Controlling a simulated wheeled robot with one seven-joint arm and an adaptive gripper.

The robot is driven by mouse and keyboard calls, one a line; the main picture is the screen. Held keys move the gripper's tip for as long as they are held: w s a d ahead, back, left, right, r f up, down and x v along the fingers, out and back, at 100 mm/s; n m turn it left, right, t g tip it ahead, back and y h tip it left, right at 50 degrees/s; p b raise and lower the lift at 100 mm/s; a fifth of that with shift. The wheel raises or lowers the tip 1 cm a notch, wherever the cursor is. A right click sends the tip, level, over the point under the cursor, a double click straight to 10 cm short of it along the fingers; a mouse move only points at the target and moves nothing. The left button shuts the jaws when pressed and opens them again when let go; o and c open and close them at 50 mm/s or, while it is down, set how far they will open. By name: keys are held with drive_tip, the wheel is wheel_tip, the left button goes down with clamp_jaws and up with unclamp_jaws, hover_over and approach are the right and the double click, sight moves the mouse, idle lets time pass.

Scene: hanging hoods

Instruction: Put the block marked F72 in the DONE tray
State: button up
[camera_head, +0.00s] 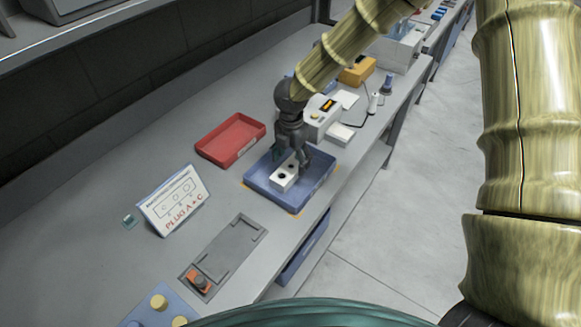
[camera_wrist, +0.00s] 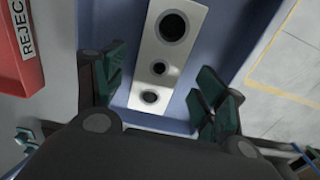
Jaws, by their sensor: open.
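A white block (camera_head: 286,176) with dark round holes lies in a blue tray (camera_head: 294,207). In the wrist view the block (camera_wrist: 180,50) shows three dark holes in its top face, and the blue tray (camera_wrist: 228,30) surrounds it. No F72 mark and no DONE label can be read. My gripper (camera_head: 290,162) is low over the tray. In the wrist view my gripper (camera_wrist: 162,90) is open, with its fingers apart on either side of the block's near end. I cannot tell whether a finger touches the block.
A red tray (camera_head: 230,141), marked REJECT in the wrist view (camera_wrist: 25,50), stands left of the blue tray. A sign (camera_head: 173,201) reading PLUG A + C, a grey fixture (camera_head: 228,255) and a boxy device (camera_head: 322,117) are nearby.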

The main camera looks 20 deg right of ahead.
wheel_tip(320, 180, up, 8)
drive_tip(key=b, duration=0.1)
drive_tip(key=shift+r, duration=0.15)
idle(0.5)
